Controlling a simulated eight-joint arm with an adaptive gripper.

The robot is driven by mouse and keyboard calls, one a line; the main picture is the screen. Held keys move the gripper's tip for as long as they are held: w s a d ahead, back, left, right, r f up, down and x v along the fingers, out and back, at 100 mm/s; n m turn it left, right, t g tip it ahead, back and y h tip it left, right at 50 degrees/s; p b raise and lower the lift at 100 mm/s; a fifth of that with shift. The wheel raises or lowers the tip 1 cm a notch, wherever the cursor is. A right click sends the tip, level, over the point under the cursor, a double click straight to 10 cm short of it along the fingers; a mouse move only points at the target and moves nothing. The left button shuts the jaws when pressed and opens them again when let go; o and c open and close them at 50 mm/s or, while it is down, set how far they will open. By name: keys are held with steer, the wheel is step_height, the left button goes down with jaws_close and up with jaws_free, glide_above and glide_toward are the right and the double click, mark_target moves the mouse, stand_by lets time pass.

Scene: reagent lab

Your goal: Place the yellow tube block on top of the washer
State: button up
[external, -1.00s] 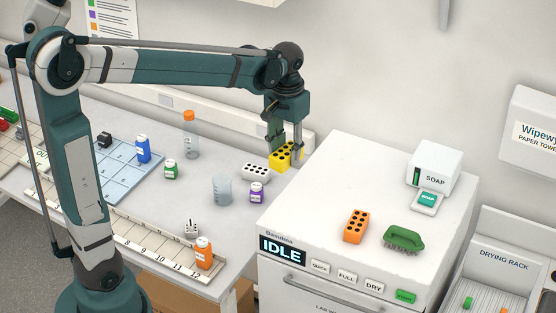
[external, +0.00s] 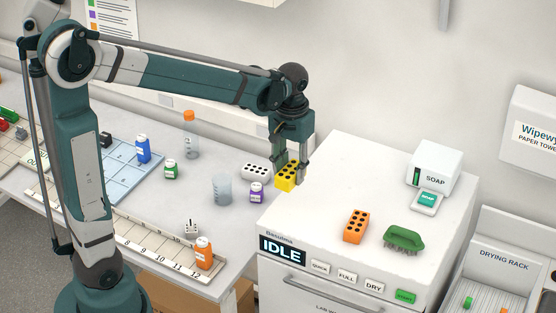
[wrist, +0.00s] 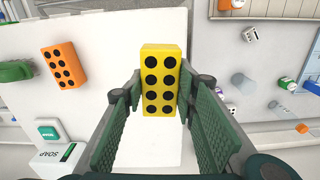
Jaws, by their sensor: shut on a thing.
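The yellow tube block (external: 287,175) has rows of black holes. My gripper (external: 290,165) is shut on it, with one finger on each side. In the external view they are at the washer's back left edge. In the wrist view the yellow block (wrist: 160,80) sits between the finger pads of my gripper (wrist: 160,100), with the washer's white top (wrist: 110,35) beneath. The washer (external: 330,190) is a white box with an IDLE display on its front. Whether the block touches the washer top cannot be told.
On the washer top are an orange tube block (external: 356,226), a green brush (external: 404,240) and a soap dispenser (external: 434,167). The washer top's left part is clear. On the bench, a white block (external: 255,171), a purple-labelled bottle (external: 257,193) and a beaker (external: 222,190) stand near the washer.

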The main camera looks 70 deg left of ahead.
glide_above(290, 209)
steer(key=shift+a+f+p, duration=0.1)
steer(key=shift+f+p, duration=0.3)
steer(key=shift+f, duration=2.55)
steer(key=shift+f+p, duration=0.3)
steer(key=shift+f, duration=1.75)
steer(key=shift+f, duration=0.2)
steer(key=o, duration=0.9)
steer(key=shift+o, duration=0.2)
steer(key=shift+r, duration=0.25)
steer(key=shift+r+b, duration=0.65)
steer(key=shift+r, duration=5.3)
